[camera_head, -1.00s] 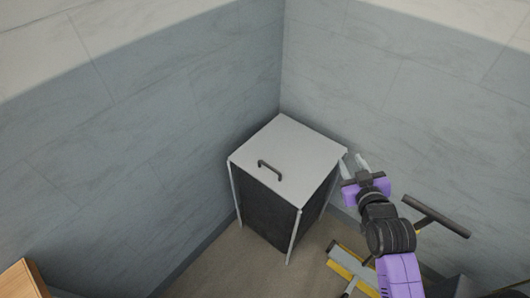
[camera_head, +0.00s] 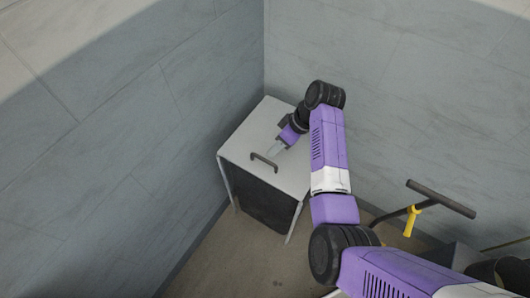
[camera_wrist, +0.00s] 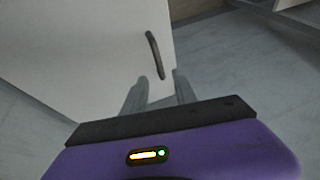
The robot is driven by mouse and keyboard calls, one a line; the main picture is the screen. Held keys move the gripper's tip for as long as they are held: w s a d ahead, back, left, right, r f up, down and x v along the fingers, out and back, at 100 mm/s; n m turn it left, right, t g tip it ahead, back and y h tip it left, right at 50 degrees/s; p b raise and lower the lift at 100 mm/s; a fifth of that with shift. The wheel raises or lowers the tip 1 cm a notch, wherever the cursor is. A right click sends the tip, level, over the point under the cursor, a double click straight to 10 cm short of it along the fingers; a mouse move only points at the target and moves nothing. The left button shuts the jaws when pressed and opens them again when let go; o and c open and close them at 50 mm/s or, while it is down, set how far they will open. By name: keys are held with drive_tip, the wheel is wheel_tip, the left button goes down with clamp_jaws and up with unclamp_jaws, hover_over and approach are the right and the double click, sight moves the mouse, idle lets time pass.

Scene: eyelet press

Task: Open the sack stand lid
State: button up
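The sack stand, a dark sack in a light metal frame, stands in the wall corner. Its flat white lid (camera_head: 244,138) lies shut on top, with a dark bar handle (camera_head: 264,162) near the front edge. The lid (camera_wrist: 95,45) and handle (camera_wrist: 155,54) also show in the wrist view. My gripper (camera_head: 274,150) is above the lid, close behind the handle. In the wrist view its two fingers (camera_wrist: 160,88) are spread with nothing between them, and the handle lies just beyond the fingertips. I cannot tell whether a finger touches the lid.
Tiled walls rise close behind and left of the stand. A dark T-shaped bar (camera_head: 440,198) with a yellow part (camera_head: 411,220) stands at the right. Bare floor (camera_head: 262,262) shows in front of the stand. My arm covers the stand's right side.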

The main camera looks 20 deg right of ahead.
sight(264, 159)
drive_tip(key=x, duration=0.7)
drive_tip(key=shift+w+f, duration=0.15)
drive_tip(key=shift+f, duration=0.1)
clamp_jaws()
idle(1.2)
